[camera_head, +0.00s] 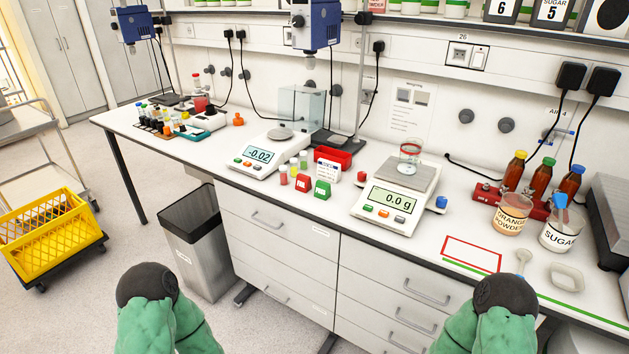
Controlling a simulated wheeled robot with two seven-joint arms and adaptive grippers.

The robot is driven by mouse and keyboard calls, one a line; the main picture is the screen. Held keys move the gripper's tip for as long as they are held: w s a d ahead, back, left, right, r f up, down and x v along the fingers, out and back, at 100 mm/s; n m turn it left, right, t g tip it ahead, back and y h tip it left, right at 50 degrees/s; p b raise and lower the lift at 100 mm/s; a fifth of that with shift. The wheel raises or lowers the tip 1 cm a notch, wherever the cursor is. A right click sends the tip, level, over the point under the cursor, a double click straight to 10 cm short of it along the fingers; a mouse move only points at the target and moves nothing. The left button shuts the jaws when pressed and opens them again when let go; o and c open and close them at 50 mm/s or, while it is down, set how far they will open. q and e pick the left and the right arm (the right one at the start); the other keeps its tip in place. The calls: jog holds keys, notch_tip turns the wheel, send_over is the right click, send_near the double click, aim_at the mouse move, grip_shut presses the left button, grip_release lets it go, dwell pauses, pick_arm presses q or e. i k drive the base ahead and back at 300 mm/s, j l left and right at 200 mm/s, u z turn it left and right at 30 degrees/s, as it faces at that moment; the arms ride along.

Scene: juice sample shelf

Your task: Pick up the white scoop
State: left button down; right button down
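A small white scoop (523,257) lies on the bench at the right, between a red-outlined rectangle (472,254) and a white weighing dish (566,278). Its lower end comes close to the black rounded part of my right arm in the picture. I cannot tell whether any of it is hidden. My two green arms show at the bottom edge, left and right, each with a black rounded part on top. No gripper fingers show on either arm.
Jars of orange powder (511,214) and sugar (561,231) stand behind the scoop, with a blue-handled tool in the sugar. Brown bottles (541,177) stand behind them. A balance (398,197) reading 0.0 g holds a glass beaker (409,158). The outlined rectangle is empty.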

aim_at(521, 250)
jog(key=z, duration=1.25)
